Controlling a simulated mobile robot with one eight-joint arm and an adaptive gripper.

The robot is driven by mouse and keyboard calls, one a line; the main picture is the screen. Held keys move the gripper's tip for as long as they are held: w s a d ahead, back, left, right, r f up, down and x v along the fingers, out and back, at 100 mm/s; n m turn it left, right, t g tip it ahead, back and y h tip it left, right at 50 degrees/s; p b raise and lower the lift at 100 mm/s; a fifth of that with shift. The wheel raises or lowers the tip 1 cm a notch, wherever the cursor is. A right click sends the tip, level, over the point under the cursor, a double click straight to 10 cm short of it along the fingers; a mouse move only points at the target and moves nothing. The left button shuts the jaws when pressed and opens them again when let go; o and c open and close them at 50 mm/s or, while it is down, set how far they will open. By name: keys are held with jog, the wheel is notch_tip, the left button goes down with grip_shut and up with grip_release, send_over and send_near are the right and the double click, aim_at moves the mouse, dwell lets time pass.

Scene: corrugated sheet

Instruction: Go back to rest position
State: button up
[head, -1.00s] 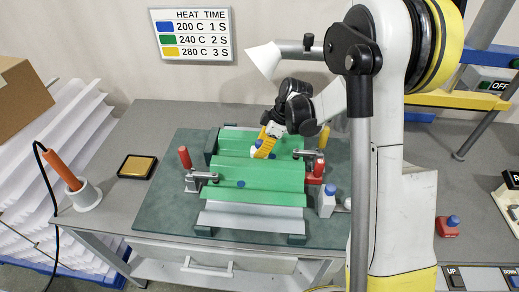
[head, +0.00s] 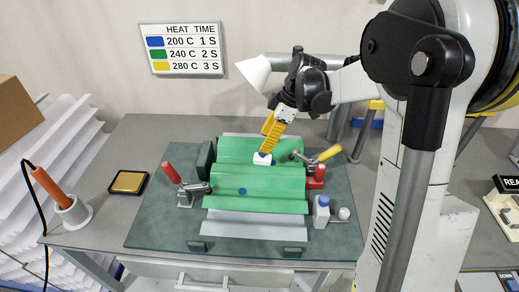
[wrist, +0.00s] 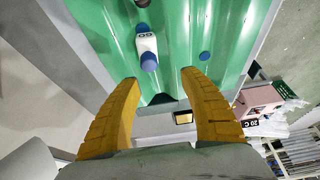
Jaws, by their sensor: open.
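My gripper (head: 264,151) has yellow fingers and hangs over the back half of the green corrugated sheet (head: 270,179). In the wrist view its two fingers (wrist: 160,80) are spread apart with nothing between them. A small white block with blue ends and GO on its face (wrist: 147,44) lies on the green sheet, beyond the fingertips. In the head view this white block (head: 263,160) shows just under the fingertips; contact cannot be told there. A blue dot (head: 242,191) marks the sheet nearer the front.
Clamps with red (head: 171,173) and yellow (head: 329,153) handles stand beside the sheet on a dark green mat (head: 150,223). A blue-capped white block (head: 321,212) stands at right. A yellow pad (head: 128,182) and an orange-handled tool in a holder (head: 67,203) are at left.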

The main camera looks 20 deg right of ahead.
jog(key=shift+d+r, duration=0.15)
jog(key=shift+r, duration=0.25)
jog(key=s+a+r+m+t+h, duration=0.1)
jog(key=s+r+m, duration=0.1)
jog(key=s+m, duration=0.2)
jog(key=s+a+r+m+t+h, duration=0.1)
jog(key=s+m, duration=0.4)
jog(key=s, duration=0.5)
jog(key=s+a+r+m+t+h, duration=0.2)
jog(key=s+r+m+t, duration=0.1)
jog(key=s, duration=0.5)
jog(key=shift+a+r+m, duration=0.2)
jog(key=shift+r+m, duration=0.3)
jog(key=shift+m, duration=0.3)
